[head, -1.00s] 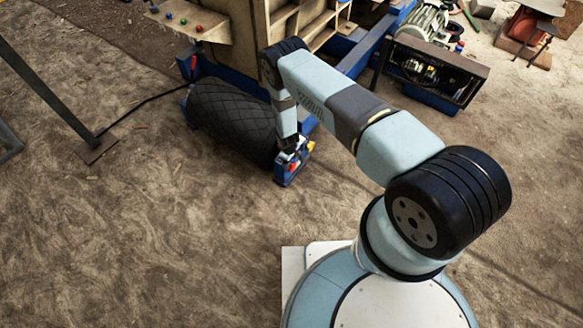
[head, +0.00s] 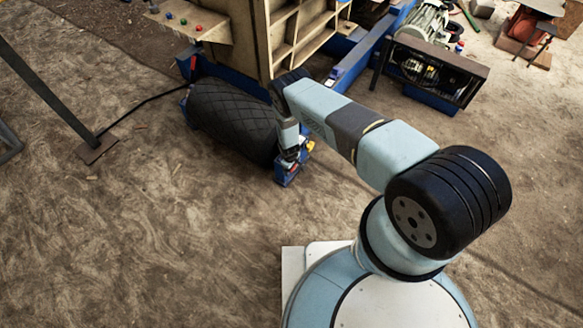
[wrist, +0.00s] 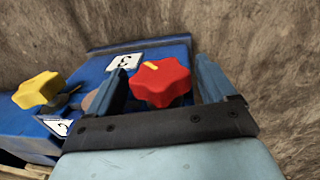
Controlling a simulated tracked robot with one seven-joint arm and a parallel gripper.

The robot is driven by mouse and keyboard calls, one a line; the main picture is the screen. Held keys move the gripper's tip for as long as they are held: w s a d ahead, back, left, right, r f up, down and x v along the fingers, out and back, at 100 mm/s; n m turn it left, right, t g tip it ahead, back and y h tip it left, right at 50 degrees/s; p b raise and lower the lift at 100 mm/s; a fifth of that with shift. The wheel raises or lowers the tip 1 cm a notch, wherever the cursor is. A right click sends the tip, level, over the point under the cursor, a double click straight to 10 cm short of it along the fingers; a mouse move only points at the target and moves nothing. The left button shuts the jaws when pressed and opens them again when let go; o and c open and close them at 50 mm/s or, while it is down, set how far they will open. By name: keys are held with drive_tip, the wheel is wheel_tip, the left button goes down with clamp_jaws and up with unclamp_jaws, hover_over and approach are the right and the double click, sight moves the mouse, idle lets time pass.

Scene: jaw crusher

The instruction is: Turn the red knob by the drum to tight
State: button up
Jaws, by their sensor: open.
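The red knob (wrist: 163,84) has a lobed rim and a short yellow mark near its top left edge in the wrist view. It sits on the blue bracket (wrist: 150,55) beside the black drum (head: 232,118). My gripper (wrist: 162,88) is open, with one finger on each side of the knob. A small gap shows on the left and a wider one on the right; whether a finger touches is hard to tell. In the head view my gripper (head: 288,164) is low at the drum's right end, and the knob is mostly hidden there.
A yellow knob (wrist: 38,90) stands left of the red one. A white label marked 3 (wrist: 124,62) lies behind the left finger. The crusher body (head: 300,35) rises behind the drum. Bare ground (head: 150,240) lies in front and left.

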drive_tip(key=shift+c, duration=0.3)
drive_tip(key=c, duration=0.9)
drive_tip(key=shift+w+d+g+y, duration=0.1)
drive_tip(key=shift+g+y, duration=0.2)
drive_tip(key=shift+w+d+g+y, duration=0.1)
drive_tip(key=shift+g+y, duration=0.7)
drive_tip(key=shift+g, duration=0.3)
drive_tip(key=shift+g+y, duration=1)
drive_tip(key=shift+g, duration=0.3)
drive_tip(key=shift+w+d, duration=0.1)
